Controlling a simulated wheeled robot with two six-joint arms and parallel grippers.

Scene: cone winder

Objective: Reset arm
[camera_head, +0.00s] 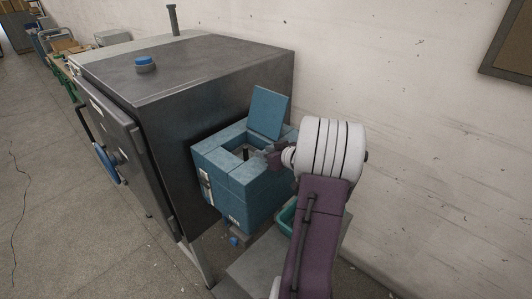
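My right arm comes in from the bottom right, with a purple link and a large white banded joint. My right gripper (267,155) is small and partly hidden by the white joint. It is at the right side of the square opening in a blue box-shaped machine (236,188). I cannot tell whether it touches the rim or whether its fingers are open or shut. The machine's square lid (268,112) stands raised at the back. A small dark upright part (245,154) shows inside the opening. My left gripper is not in view.
A teal bin (286,218) is partly hidden behind my arm. A grey surface (262,268) lies in front. Open floor is at left.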

